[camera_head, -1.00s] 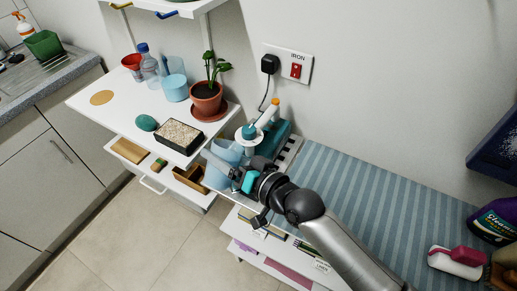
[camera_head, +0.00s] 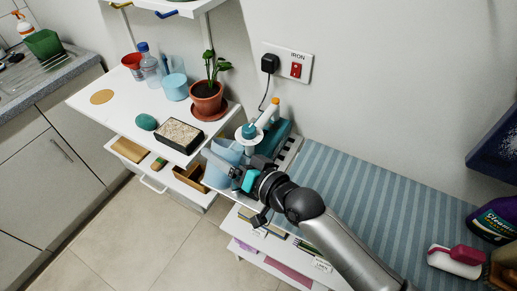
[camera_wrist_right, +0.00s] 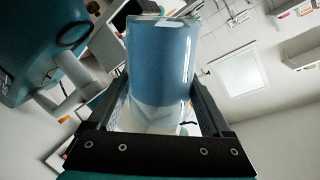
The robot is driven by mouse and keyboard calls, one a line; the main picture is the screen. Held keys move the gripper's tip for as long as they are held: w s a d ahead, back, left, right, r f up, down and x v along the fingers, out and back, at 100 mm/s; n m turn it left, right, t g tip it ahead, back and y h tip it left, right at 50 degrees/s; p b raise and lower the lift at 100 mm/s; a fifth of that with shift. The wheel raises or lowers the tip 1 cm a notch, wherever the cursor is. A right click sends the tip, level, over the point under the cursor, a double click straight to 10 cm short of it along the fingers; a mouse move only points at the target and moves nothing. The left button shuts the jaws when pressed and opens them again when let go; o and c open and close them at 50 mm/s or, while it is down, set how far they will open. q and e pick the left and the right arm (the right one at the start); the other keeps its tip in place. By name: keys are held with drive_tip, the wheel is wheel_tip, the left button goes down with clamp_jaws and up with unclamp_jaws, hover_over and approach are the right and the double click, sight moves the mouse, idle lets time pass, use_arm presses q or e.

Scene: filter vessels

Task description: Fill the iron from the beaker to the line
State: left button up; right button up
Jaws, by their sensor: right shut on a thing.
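My right gripper (camera_head: 240,170) is shut on a pale blue, see-through beaker (camera_head: 226,152). In the right wrist view the beaker (camera_wrist_right: 160,60) stands between the two fingers of the gripper (camera_wrist_right: 159,95), with a deeper blue zone and a paler one. The teal and white iron (camera_head: 275,130) is just right of the beaker in the head view, with an orange part at its top. A large teal body, likely the iron (camera_wrist_right: 38,45), fills the left of the wrist view. The fill line cannot be made out. My left gripper is not in view.
The striped ironing surface (camera_head: 370,190) is clear in its middle. A potted plant (camera_head: 207,95), a blue container (camera_head: 174,87) and a black-framed tray (camera_head: 180,135) stand on the white shelf (camera_head: 105,118) at left. A plug (camera_head: 269,63) and red switch (camera_head: 296,70) are on the wall.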

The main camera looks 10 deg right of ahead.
drive_tip(key=shift+m+p, duration=0.3)
drive_tip(key=shift+p, duration=0.25)
idle(0.9)
drive_tip(key=shift+w+d+f+m+g+p, duration=0.1)
drive_tip(key=shift+w+f+m+g+p, duration=0.1)
drive_tip(key=shift+m+g+p, duration=0.45)
idle(3.7)
idle(0.9)
drive_tip(key=shift+s+r+n+t, duration=0.25)
drive_tip(key=shift+n+t, duration=0.3)
drive_tip(key=shift+n, duration=0.2)
drive_tip(key=shift+w, duration=0.1)
drive_tip(key=shift+n+t, duration=0.5)
drive_tip(key=shift+n, duration=0.5)
